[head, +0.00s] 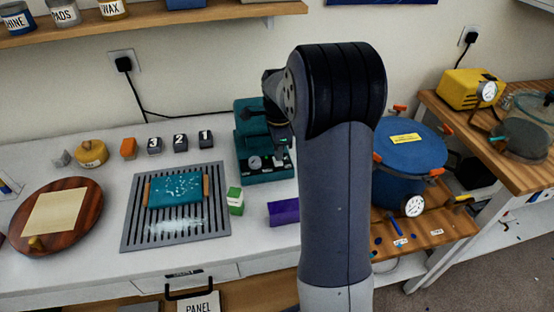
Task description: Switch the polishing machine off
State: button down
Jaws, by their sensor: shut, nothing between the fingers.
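A teal machine or open case (250,153) stands at the back of the white bench, with a small round dial and light parts inside. It may be the polishing machine, but no label shows and I cannot make out a switch. My gripper (279,143) is over its right part, partly hidden behind my own arm. It is shut with nothing in it, and I cannot tell whether it touches the teal thing. A black cord runs from the wall outlet (124,61) towards that area.
Left on the bench are a slatted grey tray (131,234) with a teal piece (174,190), numbered blocks (180,143) and a round wooden board (90,216). A green-white block (235,201) and purple block (283,212) lie in front. A blue pot (413,155) stands right.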

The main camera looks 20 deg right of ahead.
aim_at(278, 163)
jog(key=shift+f+b, duration=0.6)
jog(key=shift+f, duration=0.4)
dwell(0.5)
jog(key=shift+r, duration=0.2)
notch_tip(278, 163, up, 7)
jog(key=p, duration=0.6)
jog(key=shift+f, duration=0.2)
notch_tip(278, 163, down, 7)
jog(key=b, duration=0.6)
dwell(0.3)
